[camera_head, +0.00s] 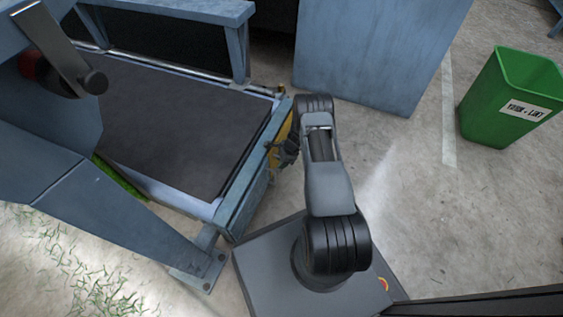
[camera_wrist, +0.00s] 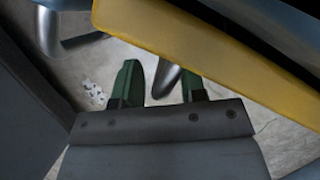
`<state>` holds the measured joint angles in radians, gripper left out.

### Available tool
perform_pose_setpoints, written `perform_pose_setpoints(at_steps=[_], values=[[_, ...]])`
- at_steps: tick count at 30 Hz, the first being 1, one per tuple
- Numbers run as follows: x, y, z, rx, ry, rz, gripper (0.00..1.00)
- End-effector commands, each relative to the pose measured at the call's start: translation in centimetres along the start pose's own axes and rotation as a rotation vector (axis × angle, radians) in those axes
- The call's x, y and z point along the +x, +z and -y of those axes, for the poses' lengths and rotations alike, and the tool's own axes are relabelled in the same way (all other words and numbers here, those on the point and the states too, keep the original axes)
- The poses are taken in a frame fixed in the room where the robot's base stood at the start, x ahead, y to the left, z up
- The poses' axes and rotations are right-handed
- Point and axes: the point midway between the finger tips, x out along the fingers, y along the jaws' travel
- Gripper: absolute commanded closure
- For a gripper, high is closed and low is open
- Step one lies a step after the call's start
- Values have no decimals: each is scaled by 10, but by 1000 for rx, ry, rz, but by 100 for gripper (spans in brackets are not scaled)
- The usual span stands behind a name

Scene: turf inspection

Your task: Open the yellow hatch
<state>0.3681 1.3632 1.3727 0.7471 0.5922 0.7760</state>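The yellow hatch (camera_wrist: 215,45) crosses the upper right of the wrist view as a flat yellow panel. In the head view only a narrow yellow strip of it (camera_head: 284,126) shows at the conveyor's end, beside my arm. My gripper (camera_wrist: 160,85) has two green fingers standing apart. A grey metal bar, which looks like part of a handle (camera_wrist: 166,79), shows between the fingers. I cannot tell whether either finger touches it. In the head view my gripper (camera_head: 284,153) is small and dark against the conveyor's end.
A conveyor with a dark belt (camera_head: 175,120) and blue frame fills the left. A blue panel (camera_head: 375,50) stands behind my arm. A green bin (camera_head: 510,100) stands at the right. Grass clippings (camera_head: 75,270) lie at lower left.

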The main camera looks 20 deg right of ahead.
Motion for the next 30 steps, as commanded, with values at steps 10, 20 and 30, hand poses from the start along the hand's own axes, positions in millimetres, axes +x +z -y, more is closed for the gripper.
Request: perform_pose_setpoints(at_steps=[10,20,30], values=[[0,0,0,0,0,0,80],[0,0,0,0,0,0,100],[0,0,-2,-3,2,1,100]])
